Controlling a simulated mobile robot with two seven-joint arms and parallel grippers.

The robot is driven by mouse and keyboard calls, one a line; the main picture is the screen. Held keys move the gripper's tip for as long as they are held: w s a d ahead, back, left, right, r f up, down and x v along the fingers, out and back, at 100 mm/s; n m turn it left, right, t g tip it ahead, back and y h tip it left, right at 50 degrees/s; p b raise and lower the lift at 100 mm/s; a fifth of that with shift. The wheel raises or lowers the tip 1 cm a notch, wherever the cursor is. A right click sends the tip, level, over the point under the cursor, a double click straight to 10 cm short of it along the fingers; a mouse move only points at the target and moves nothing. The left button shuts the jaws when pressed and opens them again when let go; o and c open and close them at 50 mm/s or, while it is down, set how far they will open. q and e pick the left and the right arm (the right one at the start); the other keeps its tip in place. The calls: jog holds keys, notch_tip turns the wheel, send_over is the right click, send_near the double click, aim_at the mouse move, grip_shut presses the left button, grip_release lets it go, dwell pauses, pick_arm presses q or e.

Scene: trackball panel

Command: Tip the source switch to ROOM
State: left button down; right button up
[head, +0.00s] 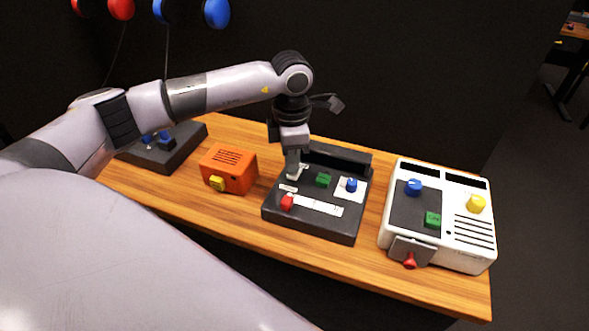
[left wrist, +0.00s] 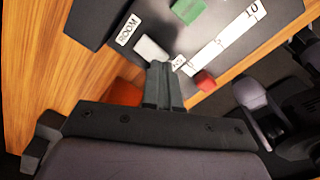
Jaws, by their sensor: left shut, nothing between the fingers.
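The dark panel (head: 310,224) stands on the wooden table, with a pale source switch (head: 301,171) near its left edge. In the left wrist view the switch (left wrist: 150,47) is a light grey rocker. It sits between the ROOM label (left wrist: 128,30) and a second small label (left wrist: 178,62) that I cannot read surely. My left gripper (head: 291,174) points down over the panel, shut and empty. In the left wrist view its fingertips (left wrist: 158,66) overlap the rocker's end near the second label. I cannot tell whether they touch it, nor which way the rocker is tipped. My right gripper is out of view.
A white console (head: 466,245) stands right. Bare wood lies along the front edge.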

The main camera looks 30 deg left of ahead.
aim_at(292, 176)
pick_arm(q)
jog(key=shift+f+b, duration=0.8)
jog(key=shift+f, duration=0.3)
dwell(0.4)
jog(key=shift+r, duration=0.15)
jog(key=shift+r+p, duration=2.4)
jog(key=shift+r, duration=1)
